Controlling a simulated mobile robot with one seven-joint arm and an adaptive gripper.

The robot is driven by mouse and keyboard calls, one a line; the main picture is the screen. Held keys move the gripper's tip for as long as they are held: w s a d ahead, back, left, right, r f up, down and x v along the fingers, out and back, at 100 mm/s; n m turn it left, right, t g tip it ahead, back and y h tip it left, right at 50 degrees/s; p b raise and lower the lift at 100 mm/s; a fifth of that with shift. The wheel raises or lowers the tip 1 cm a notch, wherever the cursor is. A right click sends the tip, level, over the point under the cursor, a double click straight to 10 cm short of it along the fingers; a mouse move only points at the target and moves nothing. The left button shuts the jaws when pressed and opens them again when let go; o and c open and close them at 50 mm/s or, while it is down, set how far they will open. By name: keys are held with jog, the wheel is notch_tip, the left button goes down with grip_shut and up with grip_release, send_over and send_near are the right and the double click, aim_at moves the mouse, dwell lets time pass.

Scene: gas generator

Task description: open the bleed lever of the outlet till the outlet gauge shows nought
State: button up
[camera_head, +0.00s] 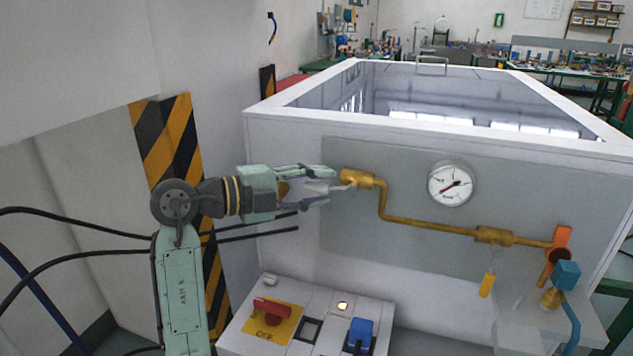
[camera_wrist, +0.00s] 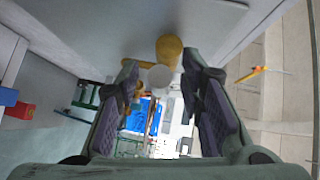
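The outlet gauge (camera_head: 451,184) is a round white dial on the grey front panel. Its needle slants, but its reading is too small to tell. A brass pipe (camera_head: 430,224) runs below it, from a brass fitting (camera_head: 357,178) at left to an orange-handled valve (camera_head: 561,241) at right. My gripper (camera_head: 328,187) is just left of the brass fitting, fingers apart. A pale, lever-like part (camera_head: 318,187) shows between the fingers, perhaps the bleed lever. In the wrist view, a pale round end (camera_wrist: 160,77) lies between the open fingers, before a brass body (camera_wrist: 169,48). Contact cannot be told.
A low control box below carries a red handle (camera_head: 272,308) and a blue switch (camera_head: 360,333). A blue-handled fitting (camera_head: 567,275) sits at lower right. A striped post (camera_head: 170,150) stands behind my arm.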

jog(key=shift+c, duration=0.5)
grip_shut()
dwell(0.5)
